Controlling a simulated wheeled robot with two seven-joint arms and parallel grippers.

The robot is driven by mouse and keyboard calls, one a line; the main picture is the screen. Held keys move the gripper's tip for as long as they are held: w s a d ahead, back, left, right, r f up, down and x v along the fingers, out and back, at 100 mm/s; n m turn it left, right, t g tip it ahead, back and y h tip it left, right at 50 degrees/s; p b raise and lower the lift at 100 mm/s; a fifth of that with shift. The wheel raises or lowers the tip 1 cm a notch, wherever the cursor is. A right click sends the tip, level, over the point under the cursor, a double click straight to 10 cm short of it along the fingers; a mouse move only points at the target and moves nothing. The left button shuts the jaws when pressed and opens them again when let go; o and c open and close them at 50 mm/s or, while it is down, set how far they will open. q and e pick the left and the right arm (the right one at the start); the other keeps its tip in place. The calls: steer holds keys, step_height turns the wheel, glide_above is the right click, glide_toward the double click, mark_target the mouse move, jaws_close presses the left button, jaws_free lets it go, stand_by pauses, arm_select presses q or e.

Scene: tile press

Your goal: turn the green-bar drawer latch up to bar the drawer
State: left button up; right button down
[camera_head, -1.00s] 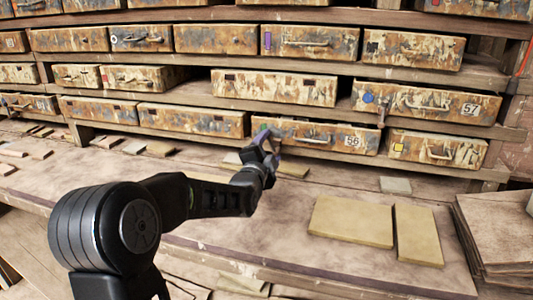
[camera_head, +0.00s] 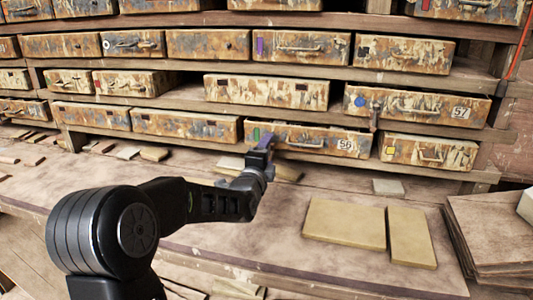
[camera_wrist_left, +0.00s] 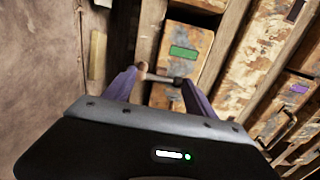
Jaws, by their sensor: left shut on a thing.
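The drawer with the green bar (camera_head: 256,133) and the number 56 (camera_head: 345,144) is in the lowest row. In the left wrist view the green bar (camera_wrist_left: 184,52) shows on the rust-stained drawer front. My left gripper (camera_head: 265,146) is at that drawer's left end, just below the green bar. In the left wrist view, the two purple fingers of the left gripper (camera_wrist_left: 160,84) stand either side of the small latch (camera_wrist_left: 158,78), a short bar with a brownish end, and are shut on it. The latch is hidden by the gripper in the head view. My right gripper is not in view.
Drawer 57 (camera_head: 462,112), with a blue dot, is above right; the yellow-square drawer (camera_head: 428,153) is right. Two tan tiles (camera_head: 345,223) lie on the wooden bench (camera_head: 285,255), with stacked boards (camera_head: 500,235) at far right. Bench space before the drawer is mostly clear.

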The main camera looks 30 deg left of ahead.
arm_select(q)
steer(key=shift+d+f, duration=0.2)
steer(key=shift+f, duration=0.25)
steer(key=o, duration=1)
steer(key=shift+o, duration=1.4)
steer(key=shift+r, duration=0.1)
steer(key=shift+a+r, duration=0.1)
steer(key=v, duration=0.7)
steer(key=shift+s, duration=0.35)
